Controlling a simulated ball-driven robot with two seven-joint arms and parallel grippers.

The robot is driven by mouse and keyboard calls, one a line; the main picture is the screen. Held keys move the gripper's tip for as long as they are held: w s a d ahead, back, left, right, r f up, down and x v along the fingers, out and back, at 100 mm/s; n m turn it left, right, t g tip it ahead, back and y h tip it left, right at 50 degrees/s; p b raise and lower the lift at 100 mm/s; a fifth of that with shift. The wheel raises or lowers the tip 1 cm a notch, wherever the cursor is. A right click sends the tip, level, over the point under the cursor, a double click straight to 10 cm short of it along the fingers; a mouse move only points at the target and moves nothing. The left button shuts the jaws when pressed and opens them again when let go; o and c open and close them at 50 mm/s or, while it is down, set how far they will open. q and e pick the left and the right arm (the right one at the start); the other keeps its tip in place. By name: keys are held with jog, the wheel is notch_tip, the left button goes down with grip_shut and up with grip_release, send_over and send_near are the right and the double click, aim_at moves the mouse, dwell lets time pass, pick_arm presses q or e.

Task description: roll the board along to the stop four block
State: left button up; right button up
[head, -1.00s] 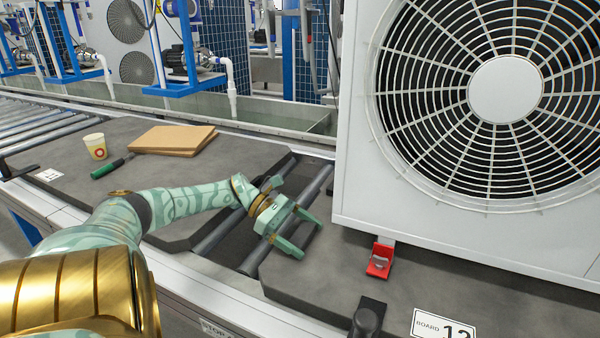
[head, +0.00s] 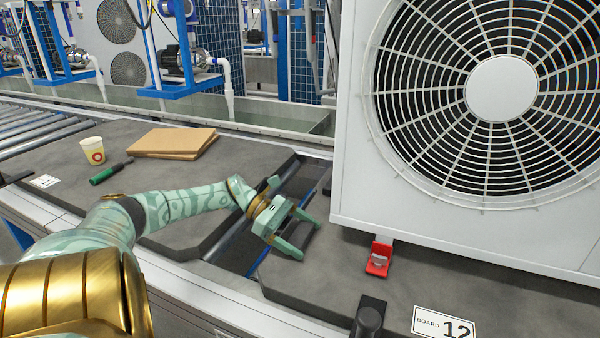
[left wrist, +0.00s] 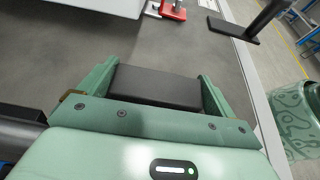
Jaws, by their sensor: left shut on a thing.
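The board (head: 330,290) is a dark grey slab with a white "BOARD 12" label (head: 443,323) at its front. It carries a large white fan unit (head: 345,190) and lies on the roller line. My left gripper (head: 302,232) is at the board's left end, with its fingers closed on a dark part there. In the left wrist view that dark block (left wrist: 158,88) sits between the two fingers. I cannot identify the stop four block in these frames. My right gripper is out of view.
Another dark board (head: 200,215) lies to the left, across a gap showing a roller. It carries a paper cup (head: 92,150), a green-handled tool (head: 108,174) and brown sheets (head: 172,142).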

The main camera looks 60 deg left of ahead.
aim_at(287, 237)
pick_arm(q)
jog(key=shift+s+a, duration=0.15)
jog(key=shift+a, duration=0.1)
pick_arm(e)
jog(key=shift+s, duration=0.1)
pick_arm(q)
jog(key=shift+a, duration=0.15)
jog(key=shift+s+a+f, duration=0.15)
jog(key=shift+s+a, duration=0.75)
jog(key=shift+a, duration=0.3)
jog(key=shift+s+a+b, duration=0.3)
jog(key=shift+s+a, duration=0.3)
jog(key=shift+a, duration=0.2)
jog(key=shift+s+a+b, duration=0.3)
jog(key=shift+s+a, duration=0.25)
jog(key=shift+a, duration=0.25)
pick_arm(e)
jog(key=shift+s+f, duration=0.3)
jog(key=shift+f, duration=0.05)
pick_arm(q)
jog(key=o, duration=1.6)
jog(key=shift+o, duration=0.8)
jog(key=shift+s+a, duration=0.25)
jog(key=shift+a, duration=0.05)
jog(key=b+v, duration=0.1)
jog(key=v, duration=0.6)
jog(key=shift+s+a, duration=0.15)
jog(key=shift+a, duration=0.05)
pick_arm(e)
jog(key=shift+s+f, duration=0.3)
